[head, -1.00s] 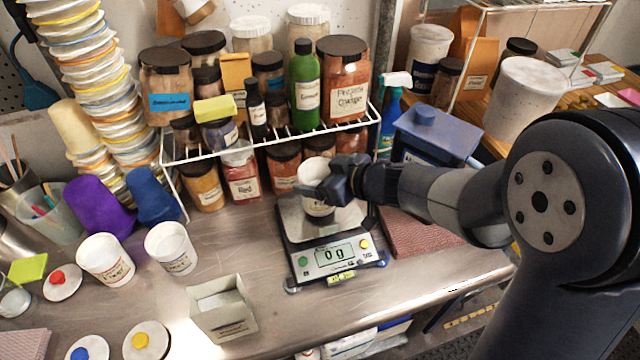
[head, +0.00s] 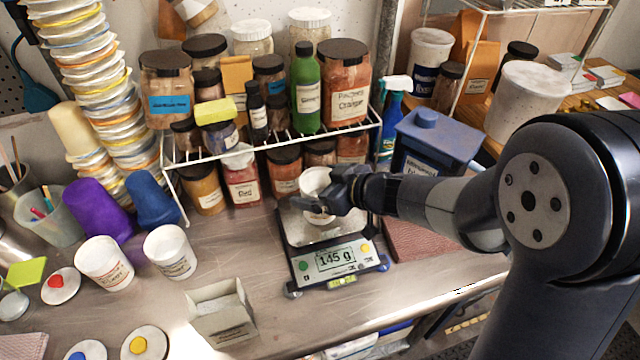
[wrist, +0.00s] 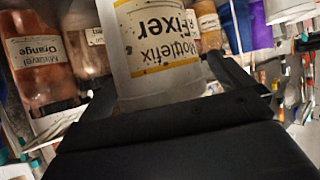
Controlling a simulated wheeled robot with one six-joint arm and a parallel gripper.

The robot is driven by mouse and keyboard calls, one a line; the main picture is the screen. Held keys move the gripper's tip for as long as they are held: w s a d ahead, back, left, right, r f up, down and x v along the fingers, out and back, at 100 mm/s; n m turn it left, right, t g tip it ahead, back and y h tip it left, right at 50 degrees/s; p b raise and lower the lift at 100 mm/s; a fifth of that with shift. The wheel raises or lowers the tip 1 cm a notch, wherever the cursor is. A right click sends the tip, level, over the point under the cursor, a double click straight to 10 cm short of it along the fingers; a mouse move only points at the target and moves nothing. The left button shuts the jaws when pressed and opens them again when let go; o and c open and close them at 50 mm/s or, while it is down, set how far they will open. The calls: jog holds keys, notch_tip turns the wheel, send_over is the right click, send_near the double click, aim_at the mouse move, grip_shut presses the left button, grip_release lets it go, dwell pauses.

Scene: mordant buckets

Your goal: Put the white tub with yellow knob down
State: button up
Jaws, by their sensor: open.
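A white tub (head: 315,182) with a printed label stands on the pan of the digital scale (head: 337,262), which reads 145 g. My gripper (head: 322,203) is open around it, low on its side. In the wrist view the tub (wrist: 165,78) sits between the fingers, its label upside down and reading "Fixer" in part. No yellow knob shows on this tub. A white round lid with a yellow knob (head: 144,345) lies on the bench at the front left. My gripper hides part of the tub.
A wire rack (head: 220,150) of jars stands close behind the scale. A blue container (head: 435,142) is to the right. Two other white tubs (head: 104,263) (head: 170,251) and an open box (head: 221,312) are to the left. Bare bench lies between box and scale.

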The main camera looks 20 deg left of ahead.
jog(key=shift+r, duration=0.25)
jog(key=p+v, duration=0.2)
jog(key=v, duration=1)
jog(key=shift+f, duration=0.1)
